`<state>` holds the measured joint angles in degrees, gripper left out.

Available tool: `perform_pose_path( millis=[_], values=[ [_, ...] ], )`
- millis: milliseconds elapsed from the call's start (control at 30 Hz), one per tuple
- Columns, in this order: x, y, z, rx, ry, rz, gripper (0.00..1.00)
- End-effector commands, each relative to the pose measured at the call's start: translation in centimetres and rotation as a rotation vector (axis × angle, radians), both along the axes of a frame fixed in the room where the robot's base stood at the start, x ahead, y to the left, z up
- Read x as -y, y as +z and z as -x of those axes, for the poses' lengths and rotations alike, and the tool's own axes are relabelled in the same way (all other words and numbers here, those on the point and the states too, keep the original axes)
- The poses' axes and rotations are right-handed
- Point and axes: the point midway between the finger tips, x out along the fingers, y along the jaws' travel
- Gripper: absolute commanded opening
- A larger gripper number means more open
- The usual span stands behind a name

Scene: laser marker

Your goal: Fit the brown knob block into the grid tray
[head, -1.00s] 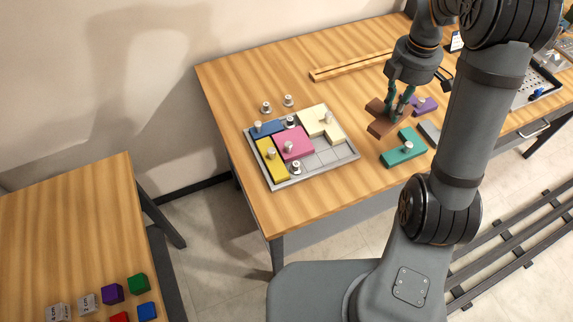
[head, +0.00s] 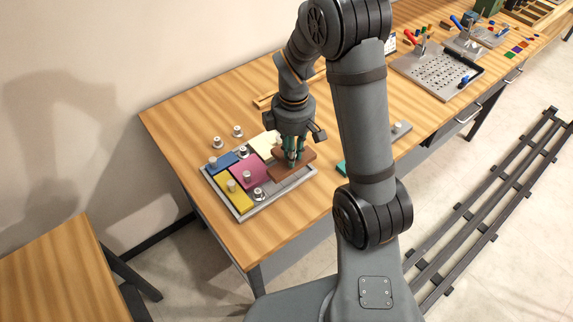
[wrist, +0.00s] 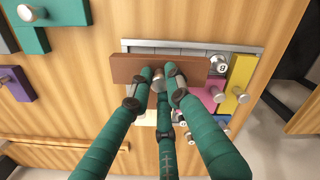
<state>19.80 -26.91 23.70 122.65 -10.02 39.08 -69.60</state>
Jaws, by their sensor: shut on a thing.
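The brown knob block (head: 296,160) is in my gripper (head: 290,160), which is shut on its knob (wrist: 158,82). The block is over the right part of the grid tray (head: 280,190), beside the cream block (head: 262,145). In the wrist view the brown block (wrist: 135,68) hides part of the tray's grid and reaches past its left rim; a strip of empty cells shows beyond it. Its exact height over the tray cannot be told. Pink (head: 248,172), yellow (head: 234,193) and blue (head: 222,161) blocks sit in the tray.
Metal weights stand on the tray (head: 258,194) and behind it (head: 238,131). A teal block (wrist: 30,38) and a purple block (wrist: 14,82) lie on the table outside the tray. Wooden strips (head: 264,101) lie at the back. The table left of the tray is clear.

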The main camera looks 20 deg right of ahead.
Motion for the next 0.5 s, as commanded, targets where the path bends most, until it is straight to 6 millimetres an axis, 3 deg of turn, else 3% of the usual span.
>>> perform_pose_path(
  millis=[133, 500],
  values=[
    [-1.4, -0.8, 0.1, -0.001, 0.002, 0.001, 0.00],
    [-1.5, -4.8, 0.1, -0.001, 0.001, 0.001, 0.00]
  ],
)
